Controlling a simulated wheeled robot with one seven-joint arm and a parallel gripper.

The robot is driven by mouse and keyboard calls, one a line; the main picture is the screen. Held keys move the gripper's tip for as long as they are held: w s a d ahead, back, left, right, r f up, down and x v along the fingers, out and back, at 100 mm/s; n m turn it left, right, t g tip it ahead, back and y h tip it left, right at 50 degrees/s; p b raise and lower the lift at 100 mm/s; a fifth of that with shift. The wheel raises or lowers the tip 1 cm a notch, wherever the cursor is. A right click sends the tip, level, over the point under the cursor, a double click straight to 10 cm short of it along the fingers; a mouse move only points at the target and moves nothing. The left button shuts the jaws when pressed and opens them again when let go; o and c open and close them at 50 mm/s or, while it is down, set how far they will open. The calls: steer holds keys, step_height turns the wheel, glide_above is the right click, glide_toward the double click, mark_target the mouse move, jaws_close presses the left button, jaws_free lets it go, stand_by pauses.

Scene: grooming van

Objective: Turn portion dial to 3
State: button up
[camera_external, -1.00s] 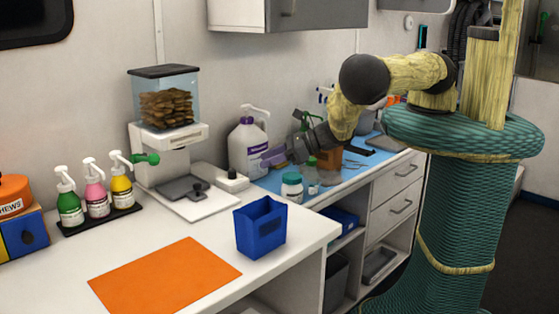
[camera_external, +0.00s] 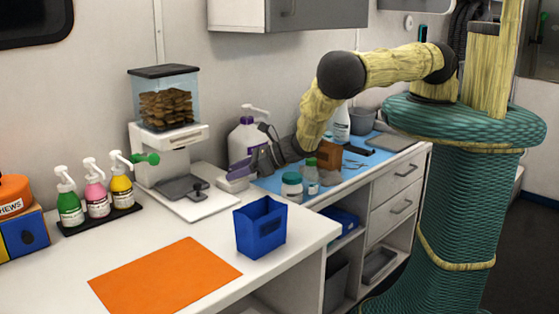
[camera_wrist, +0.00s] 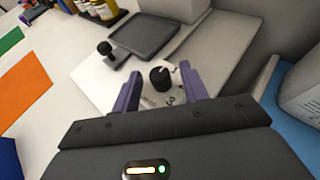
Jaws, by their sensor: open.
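The portion dial is a black round knob (camera_wrist: 160,77) on a white housing. In the wrist view it lies between the tips of my purple fingers, with no clear contact. Small dark marks and a "3" show on the near side of the knob. A pale mark is on the knob, but its exact setting is too small to read. My gripper (camera_external: 243,153) is open in front of the dial's white box (camera_external: 233,184) and hides the knob in the external view. It also shows in the wrist view (camera_wrist: 160,70).
The treat dispenser (camera_external: 168,133) stands left of the dial, with a grey tray (camera_external: 182,188) and black knob below. A white pump jug (camera_external: 247,139) is behind my gripper. Jars (camera_external: 292,186) stand close on the right; a blue bin (camera_external: 261,229) is in front.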

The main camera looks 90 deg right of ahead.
steer(key=shift+c, duration=0.4)
jaws_close()
